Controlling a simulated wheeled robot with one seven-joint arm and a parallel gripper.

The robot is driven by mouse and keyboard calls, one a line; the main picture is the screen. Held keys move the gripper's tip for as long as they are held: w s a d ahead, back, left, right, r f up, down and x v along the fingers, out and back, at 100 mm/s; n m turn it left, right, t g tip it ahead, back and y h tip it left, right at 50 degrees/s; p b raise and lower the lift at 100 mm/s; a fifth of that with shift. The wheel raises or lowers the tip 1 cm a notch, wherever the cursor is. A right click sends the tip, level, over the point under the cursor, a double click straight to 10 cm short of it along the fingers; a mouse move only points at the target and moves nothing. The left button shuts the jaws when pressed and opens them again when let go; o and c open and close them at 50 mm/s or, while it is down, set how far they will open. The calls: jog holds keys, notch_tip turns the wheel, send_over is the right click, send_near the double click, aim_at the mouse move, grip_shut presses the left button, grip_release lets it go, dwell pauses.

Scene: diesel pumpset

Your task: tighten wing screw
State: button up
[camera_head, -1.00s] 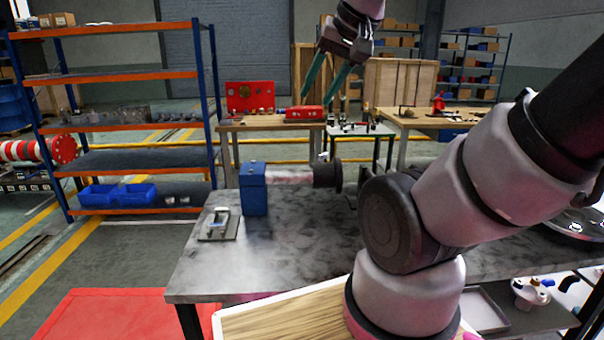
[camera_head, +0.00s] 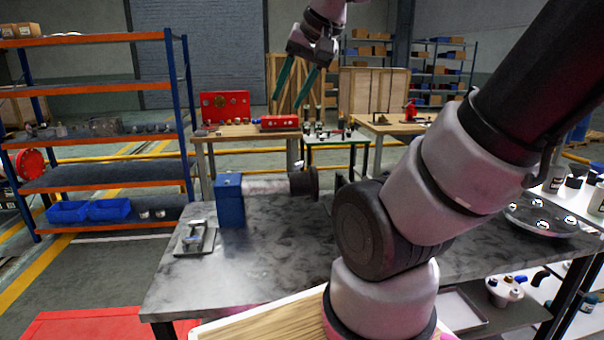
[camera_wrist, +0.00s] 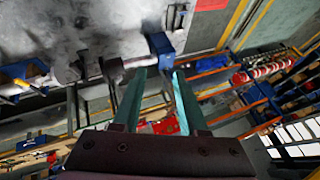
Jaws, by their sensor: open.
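My gripper (camera_head: 288,102) is raised above the grey table, pointing down, open and empty. In the wrist view its two green fingers (camera_wrist: 160,76) are apart with nothing between them. A blue block (camera_head: 230,201) stands on the table, with a pale shaft (camera_head: 264,187) running right to a dark round flange (camera_head: 304,183). A small metal bracket on a plate (camera_head: 195,238) lies left of it. In the wrist view the blue block (camera_wrist: 161,44) and bracket (camera_wrist: 178,17) lie beyond the fingertips, apart from them. I cannot make out the wing screw in either view.
The grey table (camera_head: 265,265) has clear space in front of the block. My arm covers its middle. A dark round tray (camera_head: 545,222) sits at right. Orange-blue shelves (camera_head: 100,125) stand left. Behind are a wooden table with red items (camera_head: 250,130) and a small white table (camera_head: 335,140).

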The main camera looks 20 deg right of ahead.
jog(key=w+d+m+g, duration=0.2)
jog(key=w+d, duration=0.2)
jog(key=w, duration=0.6)
jog(key=m+g+h, duration=0.2)
jog(key=m+g, duration=0.3)
jog(key=m, duration=0.1)
send_over(299, 167)
notch_tip(299, 167, down, 16)
jog(key=f, duration=1.1)
jog(key=shift+w+d+f, duration=0.1)
jog(key=shift+w+f, duration=0.1)
jog(key=shift+w, duration=0.15)
grip_shut()
